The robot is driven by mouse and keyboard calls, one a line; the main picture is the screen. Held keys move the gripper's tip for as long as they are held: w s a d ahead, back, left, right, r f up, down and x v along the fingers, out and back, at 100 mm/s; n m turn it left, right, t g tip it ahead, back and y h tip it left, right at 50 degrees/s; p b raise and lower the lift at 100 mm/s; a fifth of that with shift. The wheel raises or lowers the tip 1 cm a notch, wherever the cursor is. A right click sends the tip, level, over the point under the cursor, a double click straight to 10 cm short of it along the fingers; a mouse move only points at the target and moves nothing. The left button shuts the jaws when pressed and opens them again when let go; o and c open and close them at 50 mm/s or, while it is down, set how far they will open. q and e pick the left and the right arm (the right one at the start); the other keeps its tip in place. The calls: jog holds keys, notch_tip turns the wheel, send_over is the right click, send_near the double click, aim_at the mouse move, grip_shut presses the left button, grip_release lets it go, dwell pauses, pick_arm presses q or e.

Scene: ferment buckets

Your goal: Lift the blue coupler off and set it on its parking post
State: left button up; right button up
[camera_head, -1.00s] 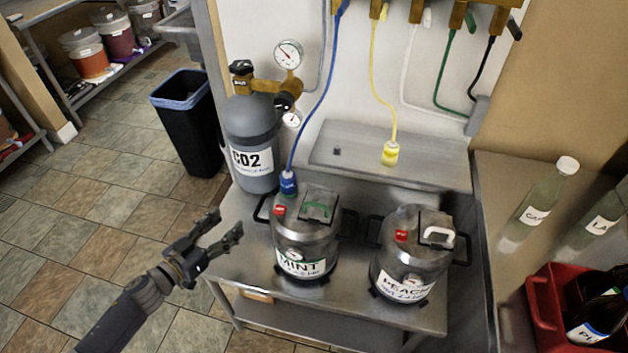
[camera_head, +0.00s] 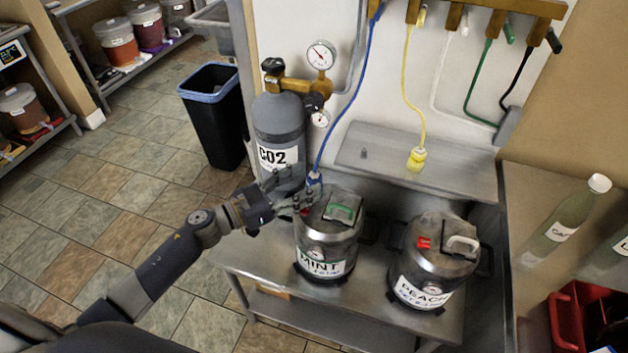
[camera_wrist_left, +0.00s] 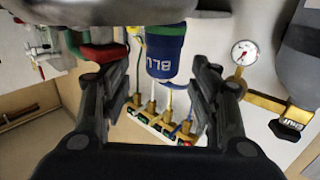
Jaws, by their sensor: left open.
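The blue coupler (camera_head: 314,180) sits at the back left of the MINT keg's lid (camera_head: 345,195), its blue hose rising to the wall manifold. My left gripper (camera_head: 292,192) is at the coupler's left, partly covering it. In the left wrist view, the coupler (camera_wrist_left: 165,55) appears between the open fingers of my left gripper (camera_wrist_left: 162,80), with gaps on both sides; I cannot tell how far ahead of the tips it is. A small dark post (camera_head: 364,153), which looks like the parking post, stands empty on the steel shelf (camera_head: 385,170). My right gripper is not in view.
The yellow coupler (camera_head: 416,160) stands on the shelf right of the post. A grey CO2 cylinder (camera_head: 279,128) with gauges stands close behind my left gripper. The PEACH keg (camera_head: 433,262) is to the right. Hoses hang from the manifold (camera_head: 480,12).

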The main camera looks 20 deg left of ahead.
aim_at(315, 174)
pick_arm(q)
jog(key=x, duration=0.4)
jog(key=shift+w+r+p, duration=0.1)
jog(key=shift+r+p, duration=0.05)
jog(key=shift+p, duration=0.2)
jog(key=shift+a, duration=0.1)
jog(key=c, duration=1.3)
jog(key=shift+r, duration=0.15)
jog(key=shift+r, duration=0.6)
notch_tip(315, 174, up, 2)
jog(key=shift+r, duration=0.2)
jog(key=s+d, duration=0.2)
jog(key=s, duration=0.3)
jog(key=s+d, duration=0.2)
jog(key=s, duration=0.2)
jog(key=s+d+r, duration=0.1)
jog(key=s+d, duration=0.1)
jog(key=s, duration=0.3)
jog(key=shift+s+d+r+b, duration=0.1)
jog(key=shift+s+d+b, duration=0.1)
jog(key=shift+s+b, duration=0.15)
grip_shut()
